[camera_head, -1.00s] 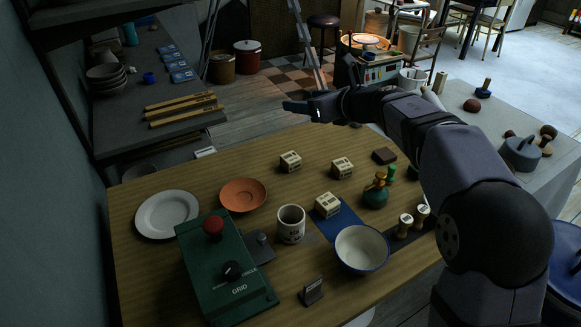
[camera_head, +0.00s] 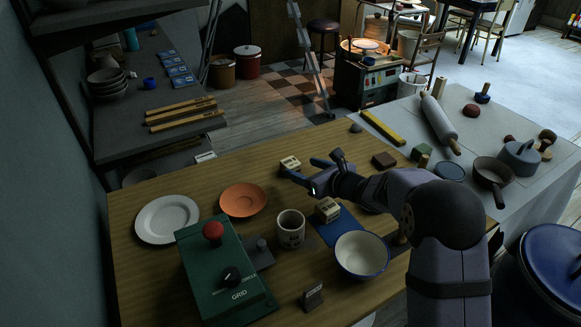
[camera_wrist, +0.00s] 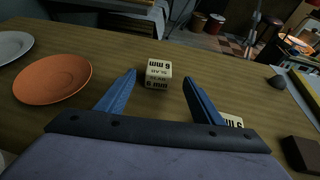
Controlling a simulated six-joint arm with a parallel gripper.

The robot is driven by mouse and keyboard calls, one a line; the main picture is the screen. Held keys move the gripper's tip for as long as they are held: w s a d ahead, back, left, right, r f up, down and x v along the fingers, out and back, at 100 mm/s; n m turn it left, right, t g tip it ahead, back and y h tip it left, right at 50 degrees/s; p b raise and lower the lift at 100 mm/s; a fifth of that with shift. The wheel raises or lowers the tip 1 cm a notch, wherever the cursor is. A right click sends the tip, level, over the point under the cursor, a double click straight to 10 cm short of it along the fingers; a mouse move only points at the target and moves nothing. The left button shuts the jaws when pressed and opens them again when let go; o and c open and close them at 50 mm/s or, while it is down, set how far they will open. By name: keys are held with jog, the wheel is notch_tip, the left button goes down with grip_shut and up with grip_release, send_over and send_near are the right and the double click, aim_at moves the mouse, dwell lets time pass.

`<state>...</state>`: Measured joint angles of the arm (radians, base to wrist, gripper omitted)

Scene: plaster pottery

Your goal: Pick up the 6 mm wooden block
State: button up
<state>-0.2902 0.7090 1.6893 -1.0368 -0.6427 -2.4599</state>
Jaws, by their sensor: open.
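A pale wooden block (camera_wrist: 157,74) stands on the table ahead of my gripper, centred between the fingers in the wrist view. Its print is upside down there and appears to read 6 mm. I take it to be the block (camera_head: 289,163) beside the fingertips in the head view. My gripper (camera_head: 298,168) is open and empty, reaching low over the table; its two blue fingers also show in the wrist view (camera_wrist: 159,79). A second block (camera_wrist: 232,120) is partly hidden behind the right finger. A third block (camera_head: 327,209) sits on a blue mat (camera_head: 343,229).
An orange saucer (camera_head: 243,199) lies left of my gripper, with a white plate (camera_head: 167,219) beyond it. A mug (camera_head: 291,228), a white bowl (camera_head: 361,254) and a green box (camera_head: 225,270) stand nearer. A dark block (camera_head: 384,159) is to the right.

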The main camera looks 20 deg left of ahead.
aim_at(293, 164)
jog(key=shift+p+x, duration=0.9)
jog(key=shift+x, duration=2.75)
jog(key=c, duration=1.2)
